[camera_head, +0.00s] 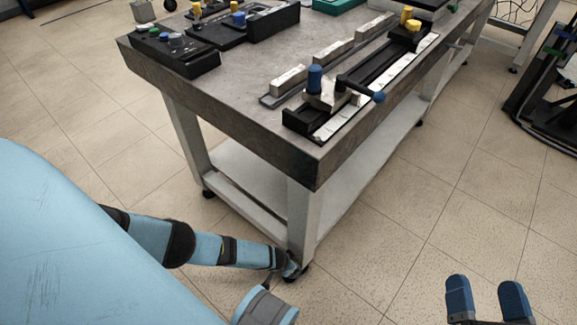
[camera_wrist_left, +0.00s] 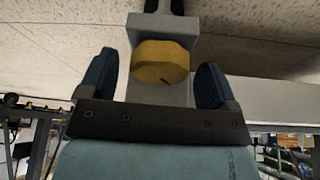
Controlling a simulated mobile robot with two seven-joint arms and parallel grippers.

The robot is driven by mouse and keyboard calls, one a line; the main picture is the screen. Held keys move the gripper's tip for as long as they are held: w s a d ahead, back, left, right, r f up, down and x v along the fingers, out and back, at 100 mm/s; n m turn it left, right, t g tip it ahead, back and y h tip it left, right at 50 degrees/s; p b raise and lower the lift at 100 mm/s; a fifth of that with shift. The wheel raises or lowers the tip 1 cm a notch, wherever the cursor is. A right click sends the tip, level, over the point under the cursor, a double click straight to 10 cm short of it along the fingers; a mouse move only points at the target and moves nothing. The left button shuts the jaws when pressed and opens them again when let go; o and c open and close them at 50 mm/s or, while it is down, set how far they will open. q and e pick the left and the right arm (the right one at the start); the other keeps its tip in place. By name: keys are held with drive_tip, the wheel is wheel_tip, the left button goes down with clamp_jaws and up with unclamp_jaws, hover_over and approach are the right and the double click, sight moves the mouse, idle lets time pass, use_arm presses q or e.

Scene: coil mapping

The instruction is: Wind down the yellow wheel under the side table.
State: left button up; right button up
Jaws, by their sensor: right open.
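The yellow wheel (camera_wrist_left: 162,62) shows in the left wrist view, below a grey bracket and in front of a grey post. My left gripper (camera_wrist_left: 156,80) has its two dark blue fingers apart, one on each side of the wheel. A gap shows at the left finger; the right finger is close to the wheel, and I cannot tell whether it touches. In the head view my left arm reaches down to the foot of the side table's (camera_head: 236,105) near leg; the wheel is hidden there. My right gripper (camera_head: 487,302) is open and empty over the floor at lower right.
The tabletop carries a long black fixture (camera_head: 375,72) with a blue-knobbed crank (camera_head: 362,90), and black blocks with coloured knobs (camera_head: 175,52). A lower shelf (camera_head: 255,170) runs between the legs. A black frame (camera_head: 545,90) stands at right.

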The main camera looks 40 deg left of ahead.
use_arm(q)
drive_tip(key=p+v, duration=0.4)
drive_tip(key=shift+r, duration=0.25)
drive_tip(key=shift+p+v, duration=0.75)
drive_tip(key=shift+v, duration=0.4)
drive_tip(key=p+v, duration=0.4)
drive_tip(key=v, duration=0.3)
use_arm(e)
drive_tip(key=s+d+f+g+h, duration=0.1)
drive_tip(key=d+f+g+h, duration=0.2)
drive_tip(key=f, duration=0.4)
drive_tip(key=shift+s+d+m+g+h, duration=0.4)
drive_tip(key=shift+d+h, duration=0.3)
drive_tip(key=shift+d, duration=0.25)
use_arm(q)
drive_tip(key=shift+s, duration=0.1)
